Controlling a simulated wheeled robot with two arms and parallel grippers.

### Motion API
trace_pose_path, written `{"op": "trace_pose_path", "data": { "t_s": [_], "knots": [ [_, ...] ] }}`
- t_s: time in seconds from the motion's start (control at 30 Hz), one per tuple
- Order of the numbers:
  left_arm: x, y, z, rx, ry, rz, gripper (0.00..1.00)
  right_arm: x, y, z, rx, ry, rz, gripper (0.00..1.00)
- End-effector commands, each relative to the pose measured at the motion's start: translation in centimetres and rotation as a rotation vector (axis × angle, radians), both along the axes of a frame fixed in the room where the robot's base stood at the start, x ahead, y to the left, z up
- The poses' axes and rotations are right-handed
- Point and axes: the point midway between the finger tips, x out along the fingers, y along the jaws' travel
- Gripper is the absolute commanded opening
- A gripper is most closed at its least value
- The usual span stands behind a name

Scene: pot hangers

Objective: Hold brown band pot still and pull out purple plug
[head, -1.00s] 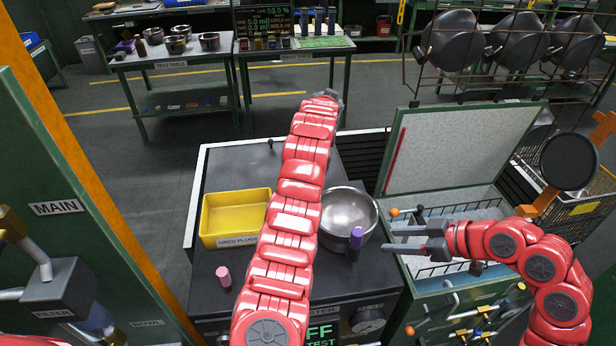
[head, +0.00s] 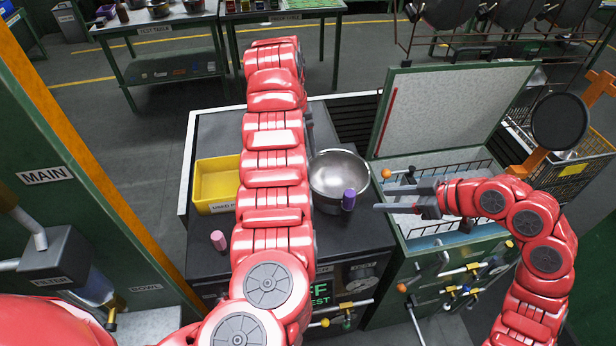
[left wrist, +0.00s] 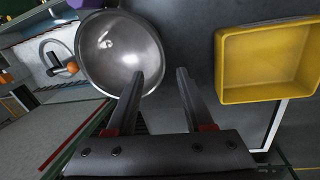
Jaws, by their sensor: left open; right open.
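A steel pot (head: 338,178) stands on the dark worktop, and its open bowl also shows in the left wrist view (left wrist: 120,52). No brown band can be made out on it. A purple plug (head: 348,198) sits at the pot's front right side; in the left wrist view a bit of purple (left wrist: 88,3) shows at the top edge. My right gripper (head: 388,198) is open and empty, just right of the pot and plug. My left gripper (left wrist: 158,72) is open, its fingers over the pot's rim side; in the head view my left arm hides it.
A yellow used-plugs bin (head: 212,184) stands left of my left arm, also in the left wrist view (left wrist: 268,62). A pink plug (head: 218,240) stands on the worktop. An open-lidded basin (head: 440,172) is at the right. A pan (head: 560,122) hangs beyond it.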

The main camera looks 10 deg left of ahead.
Motion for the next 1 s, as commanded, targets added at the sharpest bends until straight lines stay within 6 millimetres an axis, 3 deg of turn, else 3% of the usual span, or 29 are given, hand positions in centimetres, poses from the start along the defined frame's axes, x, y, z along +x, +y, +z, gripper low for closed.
{"op": "trace_pose_path", "data": {
  "t_s": [0.5,0.8,1.0],
  "knots": [
    [0.2,-1.0,-9.0,0.002,-0.001,0.001,0.52,0.0,0.0,0.0,0.000,0.000,0.000,0.50],
    [0.3,-1.8,-12.8,-0.002,0.000,0.001,0.52,0.0,0.0,0.0,0.000,0.000,0.000,0.50],
    [0.4,-1.9,-14.0,-0.001,-0.003,0.001,0.52,0.0,0.0,0.0,0.000,0.000,0.000,0.50]
  ]
}}
